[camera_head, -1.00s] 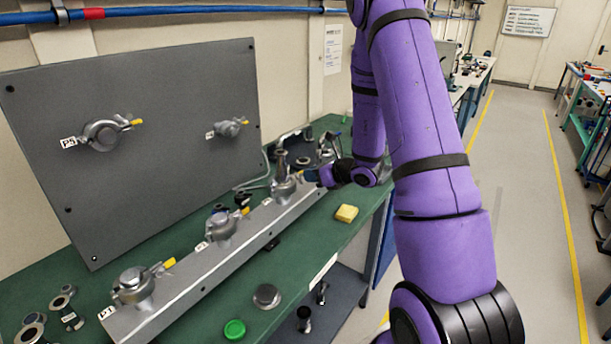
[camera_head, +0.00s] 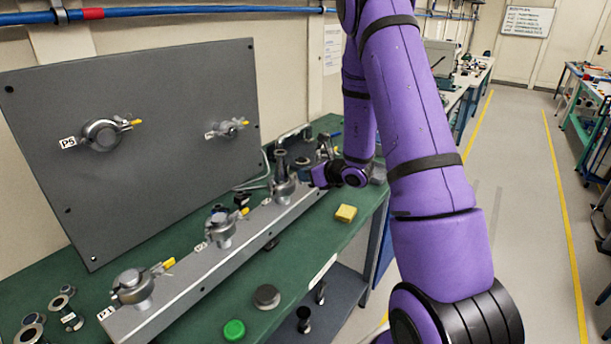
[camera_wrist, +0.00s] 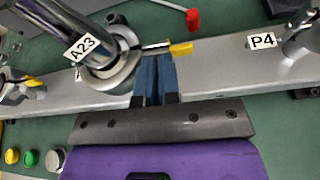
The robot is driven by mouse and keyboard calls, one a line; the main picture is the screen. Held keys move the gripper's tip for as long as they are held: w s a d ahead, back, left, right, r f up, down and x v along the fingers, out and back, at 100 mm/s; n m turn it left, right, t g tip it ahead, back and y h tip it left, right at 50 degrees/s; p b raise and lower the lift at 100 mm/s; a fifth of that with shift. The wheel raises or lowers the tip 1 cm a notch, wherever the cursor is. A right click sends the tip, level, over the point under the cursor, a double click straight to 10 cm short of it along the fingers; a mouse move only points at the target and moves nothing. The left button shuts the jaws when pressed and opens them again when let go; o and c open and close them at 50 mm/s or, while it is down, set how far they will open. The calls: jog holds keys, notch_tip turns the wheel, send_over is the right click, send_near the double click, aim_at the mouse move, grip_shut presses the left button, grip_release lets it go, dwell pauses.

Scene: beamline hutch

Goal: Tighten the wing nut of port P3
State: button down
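Port P3 (camera_head: 283,188) is on the grey rail, with a clamp around it and a tall metal tube on top. In the wrist view its clamp (camera_wrist: 112,80) surrounds the tube (camera_wrist: 92,35), tagged A23; the port label is mostly hidden. The wing nut (camera_wrist: 181,49) is yellow and sticks out to the right of the clamp on its bolt. My gripper (camera_wrist: 156,58) has its blue fingers almost together, only a thin gap between them. The fingertips are just below the bolt, left of the yellow part; contact is unclear. In the head view my wrist (camera_head: 340,174) is right of P3.
The rail (camera_head: 185,280) also carries P1 (camera_head: 133,287), P2 (camera_head: 221,228) and a port labelled P4 (camera_wrist: 262,41). A grey panel (camera_head: 160,180) stands behind.

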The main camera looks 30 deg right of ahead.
jog(key=m+y, duration=0.1)
jog(key=m, duration=0.1)
jog(key=d+m+y, duration=0.1)
jog(key=shift+w+f+m+g+y, duration=0.2)
jog(key=shift+m+g+y, duration=0.1)
jog(key=shift+m+y, duration=0.1)
jog(key=m+y, duration=0.2)
jog(key=m, duration=0.1)
jog(key=f+m, duration=0.1)
jog(key=shift+d+m+y, duration=0.3)
jog(key=shift+m+y, duration=0.1)
jog(key=m, duration=0.2)
jog(key=f+m+t+y, duration=0.1)
jog(key=m, duration=0.1)
jog(key=shift+d+m+t+y, duration=0.1)
jog(key=shift+m+t+y, duration=0.2)
jog(key=m, duration=0.2)
jog(key=m+t, duration=0.1)
jog(key=m, duration=0.1)
jog(key=m+t, duration=0.1)
jog(key=m, duration=0.1)
jog(key=shift+a+f+m+y, duration=0.2)
jog(key=shift+f+m+y, duration=0.1)
jog(key=shift+f, duration=0.1)
jog(key=c, duration=1.6)
grip_release()
